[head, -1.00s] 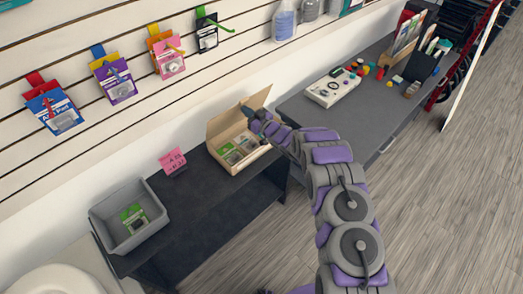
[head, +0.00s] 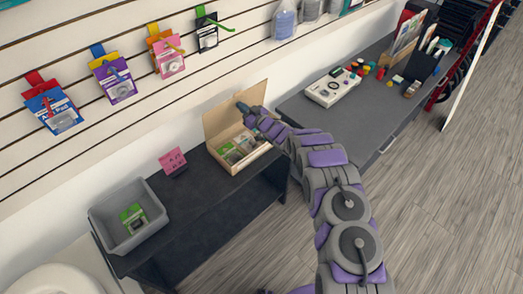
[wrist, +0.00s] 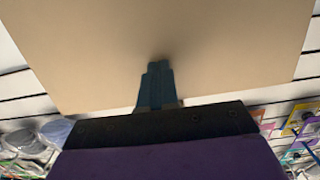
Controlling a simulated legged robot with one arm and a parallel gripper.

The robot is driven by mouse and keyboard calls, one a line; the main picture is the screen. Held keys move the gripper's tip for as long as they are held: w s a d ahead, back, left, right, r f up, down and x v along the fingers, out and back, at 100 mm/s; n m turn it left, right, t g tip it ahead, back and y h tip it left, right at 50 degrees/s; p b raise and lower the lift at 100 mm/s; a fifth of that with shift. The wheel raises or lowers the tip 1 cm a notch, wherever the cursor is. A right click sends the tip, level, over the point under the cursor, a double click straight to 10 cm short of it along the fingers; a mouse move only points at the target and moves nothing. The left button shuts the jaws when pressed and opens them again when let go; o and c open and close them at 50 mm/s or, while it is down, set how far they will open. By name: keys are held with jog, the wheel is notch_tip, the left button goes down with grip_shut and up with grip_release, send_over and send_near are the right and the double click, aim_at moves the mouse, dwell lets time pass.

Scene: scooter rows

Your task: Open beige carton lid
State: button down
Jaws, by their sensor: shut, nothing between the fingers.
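The beige carton (head: 240,168) stands on a dark low table against the wall. Its lid (head: 225,115) is raised and leans back near the slatted wall. Small green-and-grey packs (head: 233,153) show inside the carton. My gripper (head: 241,106) is shut and empty in front of the lid's inner face, above the carton. In the wrist view the lid (wrist: 160,35) fills the upper part of the picture, and my shut fingertips (wrist: 158,68) are at or close to its surface; I cannot tell whether they touch.
A grey bin (head: 105,218) with a green pack stands at the table's left end. A pink sign (head: 172,159) stands between bin and carton. A grey desk (head: 350,120) with a white device (head: 333,88) is at the right. Packs hang on the wall above.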

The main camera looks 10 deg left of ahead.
jog(key=shift+b+x, duration=0.5)
jog(key=shift+x, duration=1)
jog(key=shift+d, duration=0.2)
jog(key=p+v, duration=0.2)
jog(key=v, duration=1.1)
jog(key=shift+s+d+p, duration=0.25)
jog(key=shift+s+p, duration=0.05)
jog(key=shift+s, duration=0.05)
jog(key=shift+w+r, duration=0.1)
